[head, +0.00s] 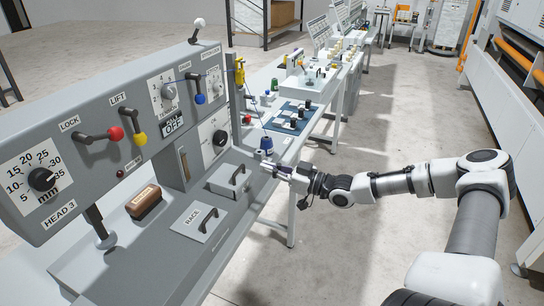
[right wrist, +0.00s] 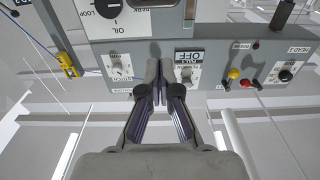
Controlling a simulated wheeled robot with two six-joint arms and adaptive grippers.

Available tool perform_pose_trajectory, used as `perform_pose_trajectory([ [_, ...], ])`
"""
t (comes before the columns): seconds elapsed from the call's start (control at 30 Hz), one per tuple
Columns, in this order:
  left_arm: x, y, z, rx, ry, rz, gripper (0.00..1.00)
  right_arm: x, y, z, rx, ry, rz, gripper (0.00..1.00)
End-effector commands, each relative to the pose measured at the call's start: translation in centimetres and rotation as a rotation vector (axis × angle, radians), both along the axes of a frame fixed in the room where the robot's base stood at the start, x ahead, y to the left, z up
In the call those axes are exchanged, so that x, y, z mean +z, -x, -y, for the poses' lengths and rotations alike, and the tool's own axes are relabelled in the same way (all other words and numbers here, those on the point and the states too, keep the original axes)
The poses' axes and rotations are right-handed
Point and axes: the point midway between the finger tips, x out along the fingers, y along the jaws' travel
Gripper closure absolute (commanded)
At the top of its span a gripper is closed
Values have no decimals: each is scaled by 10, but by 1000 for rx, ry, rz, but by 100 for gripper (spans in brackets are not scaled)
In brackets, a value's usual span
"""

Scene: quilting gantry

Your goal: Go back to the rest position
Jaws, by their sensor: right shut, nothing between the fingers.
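My right arm comes in from the right of the head view. Its gripper (head: 272,168) is over the right edge of the grey machine bench, close to a blue thread spool (head: 266,146). I cannot tell whether the two touch. In the right wrist view the fingers (right wrist: 160,82) are together and empty, pointing toward the grey control panel (right wrist: 135,80). My left gripper is not in view.
The control panel (head: 75,150) with red, yellow and blue knobs fills the left. A brush (head: 145,202) and a handled RACE cover (head: 201,222) are on the bench. More benches (head: 330,125) run behind. Open floor (head: 345,240) lies below my right arm.

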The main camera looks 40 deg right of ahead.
Motion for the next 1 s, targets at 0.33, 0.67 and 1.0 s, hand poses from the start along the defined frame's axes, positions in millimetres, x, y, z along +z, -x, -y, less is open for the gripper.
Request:
perform_pose_trajectory([
  [0.33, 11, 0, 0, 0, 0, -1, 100, -3, 8, 3, 0, 0, 0, 100],
  [0.67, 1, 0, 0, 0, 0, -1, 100, -61, 18, -31, 137, 160, -183, 100],
  [1.0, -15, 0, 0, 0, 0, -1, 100, -208, 93, -202, 400, 213, -850, 100],
])
